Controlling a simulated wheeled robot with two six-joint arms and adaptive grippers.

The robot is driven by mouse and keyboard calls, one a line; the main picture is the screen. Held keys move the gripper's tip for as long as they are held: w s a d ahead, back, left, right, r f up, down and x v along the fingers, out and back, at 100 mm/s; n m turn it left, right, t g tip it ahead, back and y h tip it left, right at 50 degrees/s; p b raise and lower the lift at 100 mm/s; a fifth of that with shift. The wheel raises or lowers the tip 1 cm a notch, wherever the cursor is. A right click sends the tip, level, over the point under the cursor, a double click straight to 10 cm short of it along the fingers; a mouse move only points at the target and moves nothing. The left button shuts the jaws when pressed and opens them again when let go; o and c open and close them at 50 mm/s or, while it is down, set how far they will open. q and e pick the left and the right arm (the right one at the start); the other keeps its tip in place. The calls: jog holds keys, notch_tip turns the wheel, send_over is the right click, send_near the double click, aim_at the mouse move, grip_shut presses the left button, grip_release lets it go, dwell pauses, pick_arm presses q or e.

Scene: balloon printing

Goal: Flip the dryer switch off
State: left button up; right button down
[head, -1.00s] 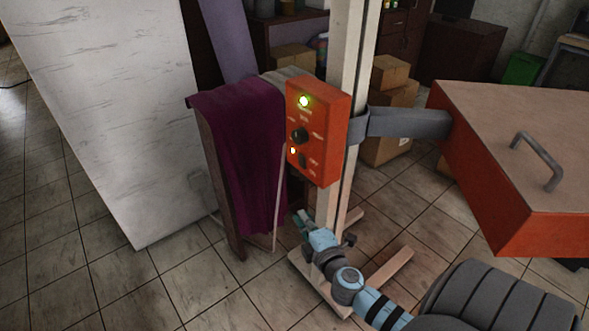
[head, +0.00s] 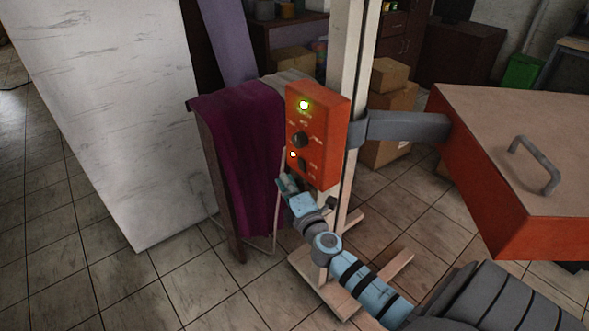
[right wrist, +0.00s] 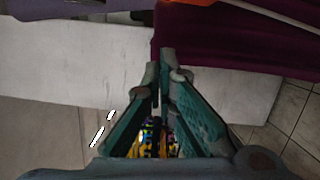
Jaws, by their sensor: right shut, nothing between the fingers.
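The dryer's orange control box (head: 320,125) is fixed to a pale upright post. A green-yellow light (head: 304,105) glows at its top, a black knob (head: 299,139) sits at mid-height, and a small lit spot (head: 293,154) shows beside a dark switch (head: 302,163) near the bottom. My right gripper (head: 282,178) is just below and left of the box's lower edge, apart from the switch as far as I can tell. In the right wrist view its fingers (right wrist: 160,70) are closed with nothing between them; an orange edge of the box (right wrist: 190,3) shows at the top. My left gripper is out of view.
A purple cloth (head: 240,150) hangs on a rack left of the box. A grey bracket (head: 405,127) links the post to the dryer's orange slab with a handle (head: 535,160) at right. A white board (head: 110,100) stands at left. Cardboard boxes (head: 390,110) are behind.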

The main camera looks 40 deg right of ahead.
aim_at(297, 167)
jog(key=d, duration=0.1)
jog(key=w+d, duration=0.1)
jog(key=d, duration=0.1)
jog(key=w+d, duration=0.1)
jog(key=shift+d+r, duration=0.25)
jog(key=shift+d, duration=0.05)
jog(key=shift+r, duration=0.1)
jog(key=s+a+r+m+p, duration=0.1)
jog(key=s+a, duration=0.5)
jog(key=s, duration=0.3)
jog(key=shift+s, duration=0.35)
jog(key=shift+d+r, duration=0.1)
dwell(0.4)
